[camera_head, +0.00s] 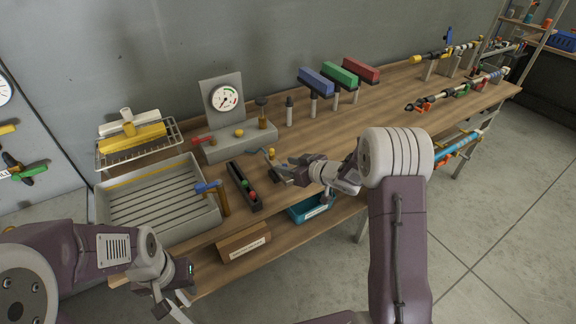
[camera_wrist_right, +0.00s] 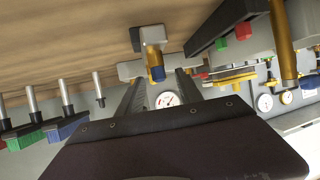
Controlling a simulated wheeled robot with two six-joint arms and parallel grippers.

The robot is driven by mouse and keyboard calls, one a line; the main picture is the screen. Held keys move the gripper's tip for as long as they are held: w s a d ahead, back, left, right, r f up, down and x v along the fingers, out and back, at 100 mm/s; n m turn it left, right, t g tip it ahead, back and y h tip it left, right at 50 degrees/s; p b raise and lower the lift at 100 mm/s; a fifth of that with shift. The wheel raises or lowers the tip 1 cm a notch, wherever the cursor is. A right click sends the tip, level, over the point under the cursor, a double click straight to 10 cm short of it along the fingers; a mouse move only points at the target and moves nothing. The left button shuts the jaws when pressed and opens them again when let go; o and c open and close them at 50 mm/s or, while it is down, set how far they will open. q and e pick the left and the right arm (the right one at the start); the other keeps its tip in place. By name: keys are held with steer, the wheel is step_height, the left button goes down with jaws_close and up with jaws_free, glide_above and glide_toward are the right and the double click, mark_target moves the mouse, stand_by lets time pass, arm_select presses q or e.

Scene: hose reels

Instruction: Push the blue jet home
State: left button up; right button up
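In the right wrist view, a brass fitting with a blue tip (camera_wrist_right: 157,73), which looks like the blue jet, sits in a grey block (camera_wrist_right: 150,38) just beyond my right gripper (camera_wrist_right: 160,88). In the head view, my right gripper (camera_head: 281,173) is low over the front of the bench, and the blue tip is not clearly visible there. My left gripper (camera_head: 172,309) is at the bottom left, partly cut off, away from the fitting.
A gauge stand (camera_head: 222,99) is behind on the bench (camera_head: 325,125). A black rail with red and green pieces (camera_head: 243,187) and a brass post with a blue top (camera_head: 208,187) are left of my right gripper. Blue, green and red blocks (camera_head: 340,77) stand farther back.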

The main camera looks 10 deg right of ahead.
steer(key=shift+s+d+r, duration=0.1)
steer(key=v, duration=0.8)
steer(key=shift+s+p, duration=0.35)
steer(key=shift+p, duration=0.05)
steer(key=shift+d+r, duration=0.1)
steer(key=shift+d, duration=0.05)
steer(key=a+r, duration=0.6)
steer(key=a, duration=0.1)
steer(key=s+d+f+m+g+h, duration=0.2)
steer(key=s+f+g, duration=0.3)
steer(key=s, duration=0.6)
steer(key=s+d+f+m+g+h, duration=0.3)
steer(key=s+f, duration=0.5)
steer(key=s, duration=0.4)
steer(key=shift+s+d+m+g+h+p, duration=0.4)
steer(key=shift+m+g+h, duration=0.3)
steer(key=shift+g, duration=0.2)
